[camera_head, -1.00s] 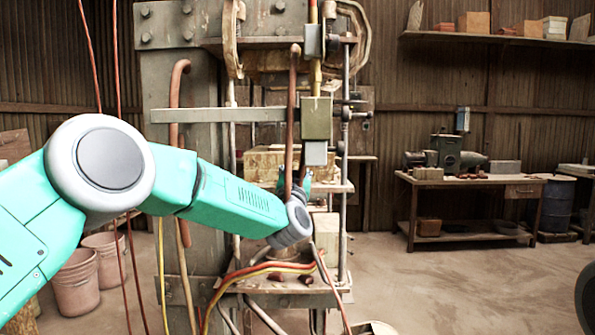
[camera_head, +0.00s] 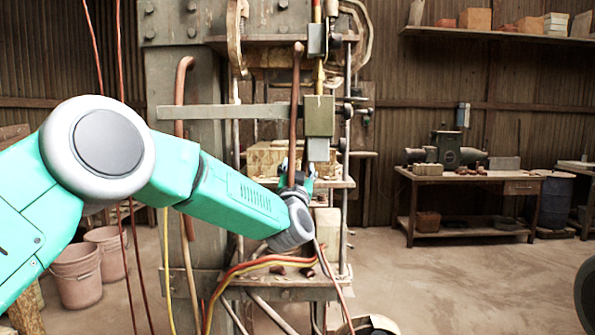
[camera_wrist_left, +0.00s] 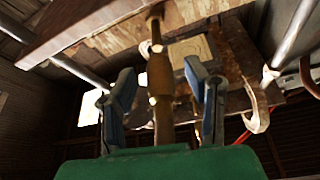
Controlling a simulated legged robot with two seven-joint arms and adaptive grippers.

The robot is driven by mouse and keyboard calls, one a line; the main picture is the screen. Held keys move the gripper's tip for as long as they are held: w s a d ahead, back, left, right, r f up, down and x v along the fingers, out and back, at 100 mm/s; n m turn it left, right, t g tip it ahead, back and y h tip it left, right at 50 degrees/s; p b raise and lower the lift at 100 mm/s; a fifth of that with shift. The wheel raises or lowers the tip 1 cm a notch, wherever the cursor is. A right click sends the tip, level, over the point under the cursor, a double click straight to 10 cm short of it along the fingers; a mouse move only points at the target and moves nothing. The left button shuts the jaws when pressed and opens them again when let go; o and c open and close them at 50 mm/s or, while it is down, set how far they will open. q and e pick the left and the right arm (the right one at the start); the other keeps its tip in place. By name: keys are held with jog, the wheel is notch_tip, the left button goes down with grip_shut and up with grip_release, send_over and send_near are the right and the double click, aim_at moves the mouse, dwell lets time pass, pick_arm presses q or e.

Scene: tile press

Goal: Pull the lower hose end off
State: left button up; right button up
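A brown hose (camera_head: 294,110) hangs upright at the front of the tile press (camera_head: 185,68). Its lower part runs down to my left gripper (camera_head: 298,172), where its end is partly hidden by the gripper and wrist. In the left wrist view, a brownish upright piece with a thicker collar, apparently the hose end (camera_wrist_left: 160,88), stands between the two blue fingers of the left gripper (camera_wrist_left: 163,82). Gaps show on both sides of it, so the fingers are open around it and apart from it. My right gripper is not in view.
Red and yellow hoses (camera_head: 262,262) curve over the press's lower shelf. Wooden blocks (camera_head: 268,157) sit on the shelf behind my gripper. Pink buckets (camera_head: 76,276) stand at lower left. A workbench (camera_head: 470,182) stands at right, with open floor before it.

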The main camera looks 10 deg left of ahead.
pick_arm(q)
jog(key=shift+s+d+f, duration=0.1)
jog(key=shift+s+d, duration=0.15)
jog(key=shift+s, duration=0.05)
jog(key=a+v, duration=0.1)
jog(key=v, duration=1)
jog(key=shift+d+f, duration=0.15)
jog(key=shift+d, duration=0.15)
jog(key=shift+s, duration=0.1)
jog(key=s+a+f+m+g+h, duration=0.1)
jog(key=s+f+g, duration=0.25)
jog(key=f, duration=0.75)
jog(key=s+a+f+g+h, duration=0.1)
jog(key=s+f+g+h, duration=0.3)
jog(key=f, duration=0.7)
jog(key=s+a+f+m+g+y, duration=0.1)
jog(key=s+a+f+g, duration=0.1)
jog(key=s+f, duration=0.65)
jog(key=s+a+f+g, duration=0.4)
jog(key=s+f+g, duration=0.2)
jog(key=s+f, duration=0.7)
jog(key=s+a+f+n+g, duration=0.1)
jog(key=s+a+f+g, duration=0.1)
jog(key=s, duration=0.7)
jog(key=s+a+f+n+g+y, duration=0.1)
jog(key=s+a+f+g, duration=0.2)
jog(key=s, duration=0.6)
jog(key=shift+s+a+g, duration=0.25)
jog(key=shift+s+g, duration=0.1)
jog(key=shift+g, duration=0.2)
